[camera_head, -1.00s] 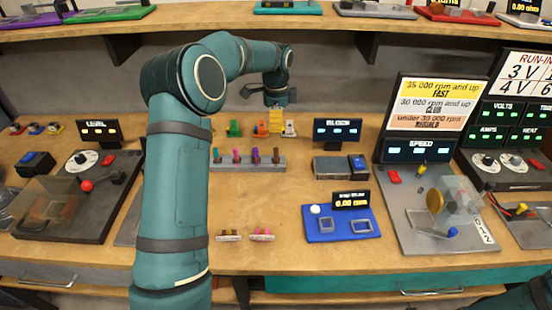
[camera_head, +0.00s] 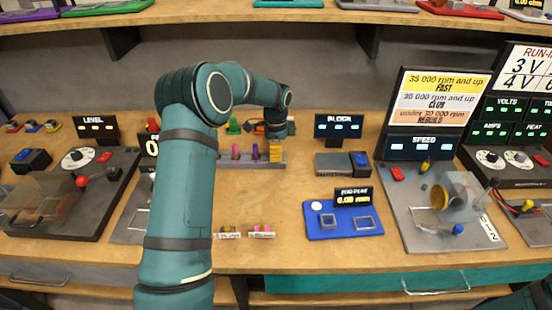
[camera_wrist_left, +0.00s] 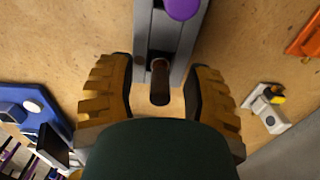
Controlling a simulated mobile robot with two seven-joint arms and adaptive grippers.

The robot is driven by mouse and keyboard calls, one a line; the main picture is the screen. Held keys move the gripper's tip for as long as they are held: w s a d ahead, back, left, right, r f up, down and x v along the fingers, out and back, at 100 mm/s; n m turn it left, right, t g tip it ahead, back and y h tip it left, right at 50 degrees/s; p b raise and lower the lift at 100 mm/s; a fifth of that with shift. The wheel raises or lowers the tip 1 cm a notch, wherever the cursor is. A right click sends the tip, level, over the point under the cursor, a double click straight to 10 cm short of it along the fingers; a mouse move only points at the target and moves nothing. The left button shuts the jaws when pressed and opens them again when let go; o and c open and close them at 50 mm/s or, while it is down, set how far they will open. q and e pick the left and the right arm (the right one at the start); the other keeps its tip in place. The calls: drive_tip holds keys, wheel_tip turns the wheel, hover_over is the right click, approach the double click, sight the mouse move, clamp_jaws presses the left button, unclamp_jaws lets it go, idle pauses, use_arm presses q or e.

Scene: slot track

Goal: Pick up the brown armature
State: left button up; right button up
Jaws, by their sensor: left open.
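The brown armature (camera_wrist_left: 159,80) stands near the end of a grey rack (camera_wrist_left: 186,48), between my left gripper's fingers in the left wrist view. My left gripper (camera_wrist_left: 160,100) is open, with one ridged yellow finger on each side of it and visible gaps. A purple armature (camera_wrist_left: 182,8) stands farther along the rack. In the head view my left gripper (camera_head: 276,152) is over the right end of the rack (camera_head: 238,163) and hides the brown armature. The pink armature (camera_head: 235,152) and the purple one (camera_head: 255,152) stand to its left. My right gripper is not in view.
A block device with a display (camera_head: 338,127) stands right of the rack. A blue tray (camera_head: 343,229) is in front of it. Small labelled pieces (camera_head: 262,232) lie near the table's front. The wood between them and the rack is clear.

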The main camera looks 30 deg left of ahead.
use_arm(q)
drive_tip(key=shift+f, duration=0.3)
clamp_jaws()
drive_tip(key=shift+r, duration=0.1)
